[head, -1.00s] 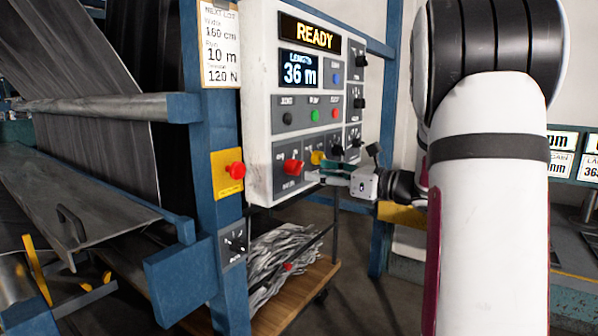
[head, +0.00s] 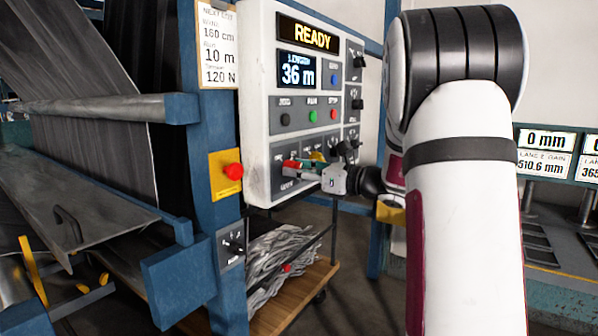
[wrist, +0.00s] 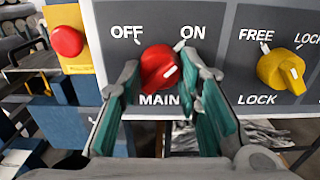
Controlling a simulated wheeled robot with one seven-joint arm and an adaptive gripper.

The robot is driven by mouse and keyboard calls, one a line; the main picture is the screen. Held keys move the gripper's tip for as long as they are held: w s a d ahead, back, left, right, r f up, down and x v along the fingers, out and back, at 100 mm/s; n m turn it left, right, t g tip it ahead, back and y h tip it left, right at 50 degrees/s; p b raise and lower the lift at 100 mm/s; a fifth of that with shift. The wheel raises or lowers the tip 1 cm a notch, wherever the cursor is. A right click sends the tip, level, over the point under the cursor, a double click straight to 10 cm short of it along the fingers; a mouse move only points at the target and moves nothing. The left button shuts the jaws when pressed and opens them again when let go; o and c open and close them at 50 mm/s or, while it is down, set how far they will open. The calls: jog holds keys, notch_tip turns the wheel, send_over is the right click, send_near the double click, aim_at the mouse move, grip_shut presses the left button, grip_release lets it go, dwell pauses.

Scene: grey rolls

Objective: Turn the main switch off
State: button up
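The main switch is a red knob (wrist: 158,66) labelled MAIN, with OFF at its upper left and ON at its upper right. The white mark on the knob slants up and right, toward the ON side. In the head view the red knob (head: 290,164) sits low on the white control panel (head: 257,100). My gripper (wrist: 163,88) is open, with one green-padded finger on each side of the knob. I cannot tell whether either pad touches it. In the head view my gripper (head: 308,169) is at the panel face, partly covering the knob area.
A yellow FREE/LOCK knob (wrist: 282,70) is just right of my right finger. A red button on a yellow plate (head: 233,171) is left of the panel on a blue post (head: 208,120). A wooden cart (head: 300,295) with grey scraps stands below.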

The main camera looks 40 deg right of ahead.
jog(key=shift+n+b, duration=0.4)
jog(key=shift+b, duration=0.15)
jog(key=n+b, duration=0.3)
jog(key=b, duration=0.2)
jog(key=shift+f+n, duration=0.2)
jog(key=shift+n, duration=0.2)
jog(key=n+b, duration=0.5)
jog(key=b, duration=0.2)
jog(key=n+b, duration=0.4)
jog(key=b, duration=0.2)
jog(key=shift+d+n, duration=0.1)
jog(key=shift+n, duration=0.3)
jog(key=n+b, duration=0.1)
jog(key=b, duration=0.1)
jog(key=n+b, duration=0.1)
jog(key=n, duration=0.1)
jog(key=shift+r+n+b, duration=0.2)
jog(key=shift+n+b, duration=0.1)
jog(key=shift+b, duration=0.05)
jog(key=o, duration=1.2)
jog(key=shift+c, duration=0.2)
